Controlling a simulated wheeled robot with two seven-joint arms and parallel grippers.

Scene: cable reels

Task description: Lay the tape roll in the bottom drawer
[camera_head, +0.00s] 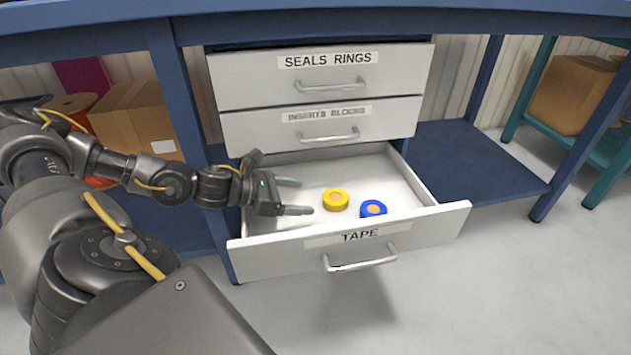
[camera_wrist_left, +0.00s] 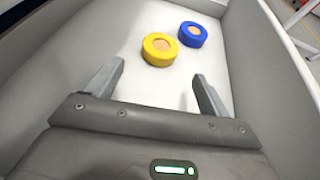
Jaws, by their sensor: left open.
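The bottom drawer (camera_head: 285,253), labelled TAPE, is pulled out. A yellow tape roll (camera_head: 335,200) and a blue tape roll (camera_head: 373,208) lie flat on its white floor, close together but apart. My left gripper (camera_head: 300,197) is over the left part of the drawer, its two fingers spread and empty, pointing at the yellow roll. In the left wrist view the yellow roll (camera_wrist_left: 160,49) lies beyond the open fingertips, and the blue roll (camera_wrist_left: 193,34) is farther off to the right. Neither roll is touched by the fingers. My right gripper does not show.
Two shut drawers, SEALS RINGS (camera_head: 325,77) and INSERTS BLOCKS (camera_head: 330,122), sit above the open one. A blue lower shelf (camera_head: 470,165) to the right is empty. Cardboard boxes stand at left (camera_head: 135,115) and far right (camera_head: 570,92). The drawer's side walls border my left gripper.

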